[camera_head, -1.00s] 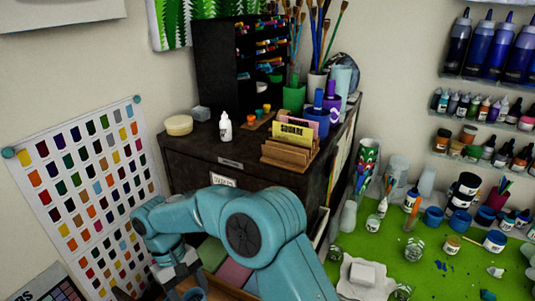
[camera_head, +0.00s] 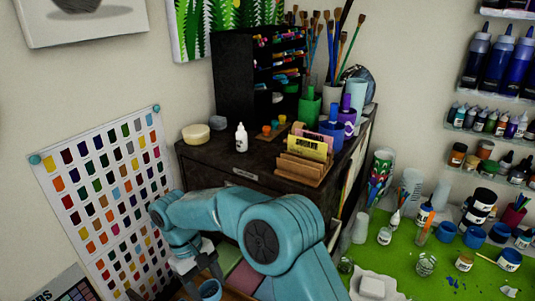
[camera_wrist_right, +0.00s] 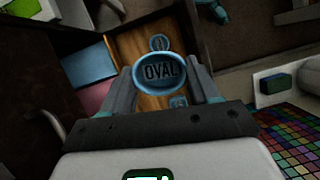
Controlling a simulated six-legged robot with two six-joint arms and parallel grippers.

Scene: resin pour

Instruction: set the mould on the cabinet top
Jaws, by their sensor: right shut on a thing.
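The mould is a blue oval cup marked OVAL (camera_wrist_right: 163,73) in the right wrist view. It sits between the fingers of my right gripper (camera_wrist_right: 166,88), which is shut on it. In the head view the mould (camera_head: 210,289) shows at the bottom edge, under the right gripper (camera_head: 196,269), in front of and below the cabinet top. The dark cabinet top (camera_head: 222,158) is behind my right arm, which hides part of the cabinet front. My left gripper is not in view.
The cabinet top holds a round cream tub (camera_head: 196,133), a white bottle (camera_head: 241,138), small paint pots, a wooden card holder (camera_head: 303,168) and a black rack (camera_head: 234,75). Its front left part looks bare. An open wooden drawer (camera_wrist_right: 133,48) with coloured blocks lies below the mould.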

